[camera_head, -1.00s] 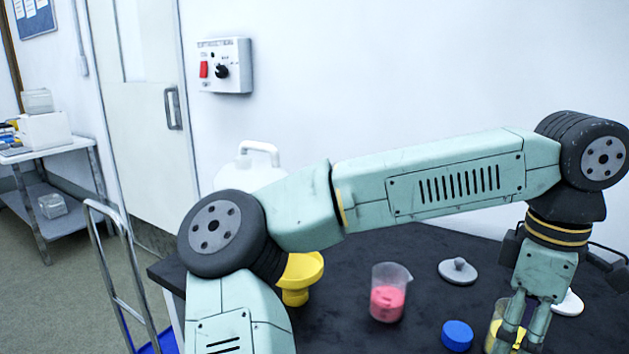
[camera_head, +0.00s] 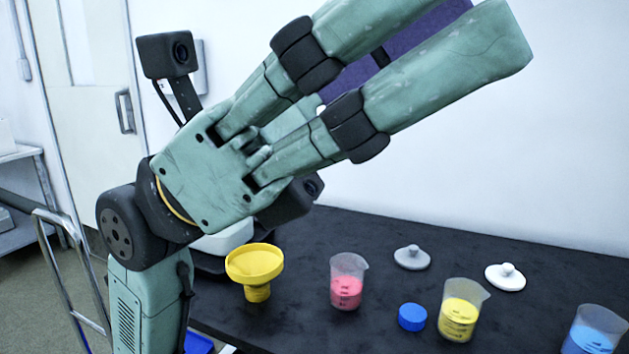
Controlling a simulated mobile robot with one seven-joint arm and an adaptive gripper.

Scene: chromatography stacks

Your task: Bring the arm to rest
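My arm (camera_head: 150,290) is folded up close in front of the camera at the left. My gripper (camera_head: 440,30) is raised above the bench, its two long green fingers pointing up and right. The fingers are spread apart with a gap between them, and I see nothing held. The upper fingertip is cut off by the top edge. A dark purple surface shows behind and between the fingers; I cannot tell what it is.
On the black bench (camera_head: 390,330) stand a yellow funnel (camera_head: 254,268) and beakers of pink (camera_head: 346,285), yellow (camera_head: 461,312) and blue (camera_head: 595,335) liquid. A blue cap (camera_head: 412,317), grey lid (camera_head: 411,257) and white lid (camera_head: 505,277) lie among them. A metal rail (camera_head: 70,265) is at left.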

